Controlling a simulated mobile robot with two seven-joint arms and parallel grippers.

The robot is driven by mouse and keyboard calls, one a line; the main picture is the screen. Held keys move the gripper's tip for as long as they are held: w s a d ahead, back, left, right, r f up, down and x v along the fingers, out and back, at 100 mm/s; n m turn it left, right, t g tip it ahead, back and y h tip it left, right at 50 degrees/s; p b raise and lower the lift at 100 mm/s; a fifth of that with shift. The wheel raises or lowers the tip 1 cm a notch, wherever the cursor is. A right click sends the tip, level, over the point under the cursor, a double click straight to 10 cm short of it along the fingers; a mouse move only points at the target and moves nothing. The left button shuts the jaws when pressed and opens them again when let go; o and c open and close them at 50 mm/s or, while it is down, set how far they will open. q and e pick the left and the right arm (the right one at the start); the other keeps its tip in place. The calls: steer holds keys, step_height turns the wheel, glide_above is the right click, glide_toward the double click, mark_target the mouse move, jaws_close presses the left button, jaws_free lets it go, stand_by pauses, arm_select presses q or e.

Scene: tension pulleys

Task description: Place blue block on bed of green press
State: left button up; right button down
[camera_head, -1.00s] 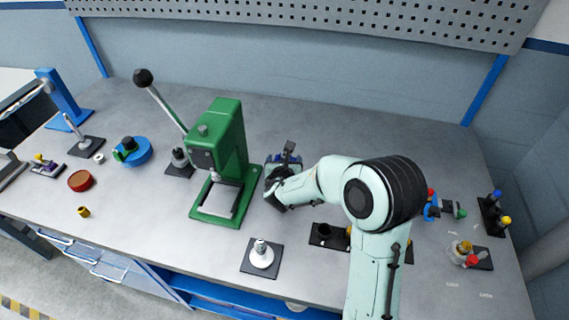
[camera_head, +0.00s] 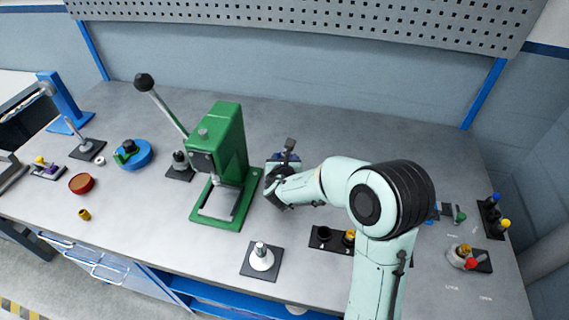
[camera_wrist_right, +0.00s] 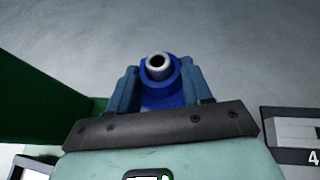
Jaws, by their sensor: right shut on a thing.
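The green press (camera_head: 232,140) stands left of centre in the head view, with its lever raised to the upper left. Its flat bed (camera_head: 217,203) is visible at the front of its base and looks empty. My right gripper (camera_head: 274,178) is just right of the press, low over the table and apart from the bed. In the right wrist view its two fingers are closed on the blue block (camera_wrist_right: 161,98), which has a pale metal ring or tube on top. The arm and wrist mostly hide the block in the head view. My left gripper is not in view.
A white conical part (camera_head: 262,258) on a black plate and a black holder (camera_head: 328,240) stand in front. A blue round part (camera_head: 134,153) lies left of the press. Bare table lies behind.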

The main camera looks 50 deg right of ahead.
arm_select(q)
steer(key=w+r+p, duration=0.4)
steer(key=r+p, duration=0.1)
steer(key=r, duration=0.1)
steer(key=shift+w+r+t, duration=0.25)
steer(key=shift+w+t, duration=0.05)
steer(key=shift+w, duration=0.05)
arm_select(e)
step_height(320, 180, up, 18)
